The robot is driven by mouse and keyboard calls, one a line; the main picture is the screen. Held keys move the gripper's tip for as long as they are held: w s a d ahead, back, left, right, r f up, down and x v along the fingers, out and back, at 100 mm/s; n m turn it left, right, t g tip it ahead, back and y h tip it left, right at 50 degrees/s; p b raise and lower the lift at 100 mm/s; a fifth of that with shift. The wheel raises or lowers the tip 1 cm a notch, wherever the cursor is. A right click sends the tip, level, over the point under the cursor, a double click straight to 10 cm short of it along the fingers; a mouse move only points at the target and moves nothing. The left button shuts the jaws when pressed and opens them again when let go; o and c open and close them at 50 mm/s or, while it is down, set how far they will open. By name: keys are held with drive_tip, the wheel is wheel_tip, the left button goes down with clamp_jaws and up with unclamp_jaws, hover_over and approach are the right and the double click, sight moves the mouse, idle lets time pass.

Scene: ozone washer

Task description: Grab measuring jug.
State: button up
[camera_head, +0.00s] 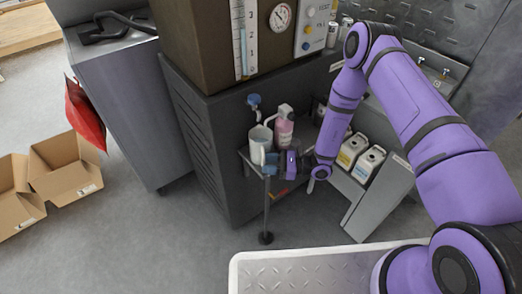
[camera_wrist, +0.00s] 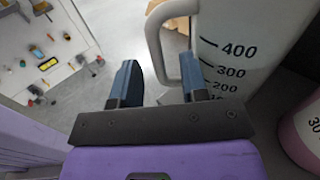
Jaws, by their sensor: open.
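The measuring jug (camera_head: 258,143) is whitish and stands upright on a small dark shelf in front of the cabinet. In the wrist view the jug (camera_wrist: 262,25) fills the upper right, with black marks such as 400, 300 and 200. Its pale loop handle (camera_wrist: 154,42) points left. My gripper (camera_head: 272,170) is beside the jug in the head view. In the wrist view my gripper (camera_wrist: 160,84) is open, with the handle's upright bar between its blue fingertips. The right finger appears to be at the gap between handle and jug body. I cannot tell contact.
A pink bottle (camera_head: 284,126) stands just right of the jug, close to my gripper. White canisters (camera_head: 352,150) are on a lower shelf to the right. A blue valve knob (camera_head: 254,101) sticks out above the jug. Cardboard boxes (camera_head: 66,167) lie on the floor at left.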

drive_tip(key=shift+w+a, duration=0.15)
drive_tip(key=shift+a, duration=0.7)
clamp_jaws()
drive_tip(key=shift+r, duration=0.25)
